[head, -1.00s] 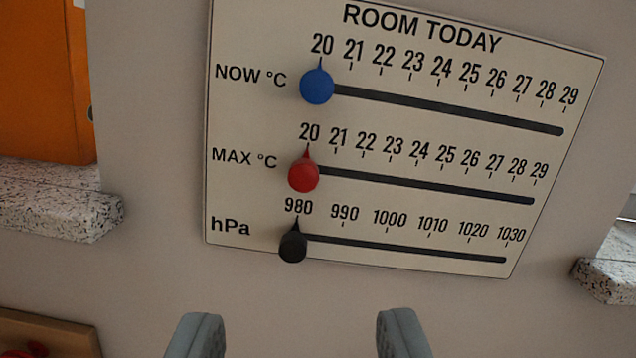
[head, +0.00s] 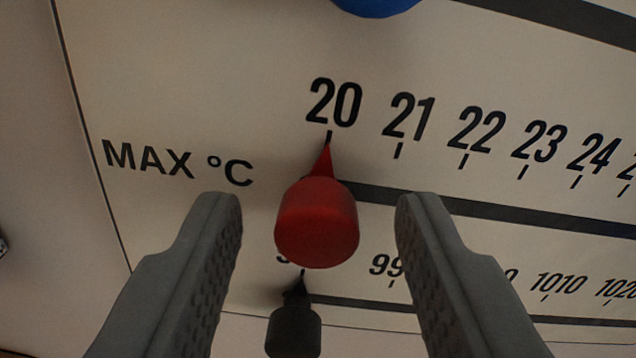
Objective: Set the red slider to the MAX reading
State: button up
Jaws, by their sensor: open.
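The red slider (head: 317,222) is a round knob with a pointer, at the left end of the MAX °C slot (head: 440,205). Its pointer is at the 20 mark. My gripper (head: 319,215) is open, with one grey finger to the left of the red knob and one to the right. Gaps show between the knob and both fingers, so neither appears to touch it. The MAX scale (head: 480,130) shows 20 to 24, with higher numbers cut off at the right edge. No set MAX value is readable apart from the pointer's position.
The blue slider (head: 375,5) shows partly at the top edge, above the MAX row. The black slider (head: 293,330) sits just below the red knob, between my fingers in the picture. The board (head: 130,90) has its left edge in view.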

jog(key=shift+w, duration=0.2)
grip_shut()
jog(key=d, duration=1.6)
jog(key=shift+w+d, duration=0.25)
jog(key=shift+d, duration=0.15)
grip_release()
jog(key=s+d, duration=0.1)
jog(key=s, duration=1.6)
jog(key=shift+s, duration=0.15)
jog(key=shift+d, duration=0.1)
